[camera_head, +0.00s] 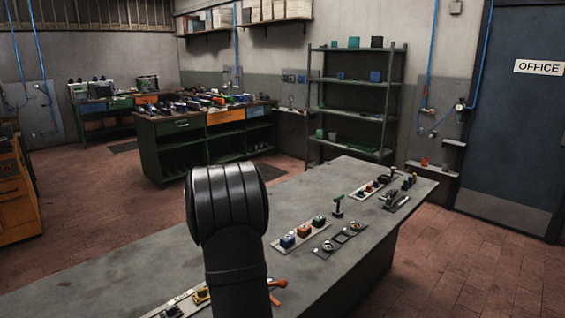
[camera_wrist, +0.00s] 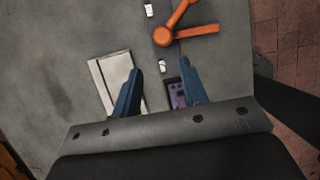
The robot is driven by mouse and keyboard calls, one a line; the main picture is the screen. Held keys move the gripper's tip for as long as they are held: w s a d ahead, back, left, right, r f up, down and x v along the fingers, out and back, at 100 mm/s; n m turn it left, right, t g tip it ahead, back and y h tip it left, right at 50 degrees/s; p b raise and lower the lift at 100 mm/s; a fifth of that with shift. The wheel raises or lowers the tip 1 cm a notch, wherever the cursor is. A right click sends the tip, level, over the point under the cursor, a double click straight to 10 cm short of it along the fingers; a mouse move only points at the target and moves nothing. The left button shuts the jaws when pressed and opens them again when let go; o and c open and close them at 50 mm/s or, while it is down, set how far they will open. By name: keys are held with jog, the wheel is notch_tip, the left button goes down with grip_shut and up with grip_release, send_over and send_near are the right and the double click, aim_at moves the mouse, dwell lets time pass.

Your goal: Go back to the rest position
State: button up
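My gripper (camera_wrist: 161,76) shows in the wrist view with its two blue fingers apart and nothing between them. It is over the grey bench (camera_wrist: 60,50). An orange lever (camera_wrist: 180,30) lies beyond the fingertips, apart from them. A cream flat panel (camera_wrist: 111,76) is beside the left finger, and a dark tray with a purple part (camera_wrist: 176,94) is partly hidden by the right finger. In the head view my black arm stands in front of the bench and hides part of it. The gripper itself is not visible there.
A shelf rack (camera_head: 357,105) stands behind. Above the bench is clear air.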

jog(key=shift+w+d+r, duration=0.15)
jog(key=shift+w, duration=0.85)
jog(key=shift+w+d+r, duration=0.1)
jog(key=shift+w+r, duration=0.05)
jog(key=shift+w, duration=0.8)
jog(key=o, duration=1.3)
jog(key=shift+g, duration=0.6)
jog(key=d+r, duration=0.2)
jog(key=d, duration=0.1)
jog(key=shift+s+d+r, duration=0.15)
jog(key=shift+d+r, duration=0.05)
jog(key=shift+r, duration=0.2)
jog(key=s+d+r+g+y, duration=0.2)
jog(key=d+r+y, duration=0.15)
jog(key=r, duration=0.25)
jog(key=f, duration=0.6)
jog(key=d+f, duration=0.1)
jog(key=f, duration=0.2)
jog(key=shift+s+f, duration=0.25)
jog(key=shift+s, duration=0.1)
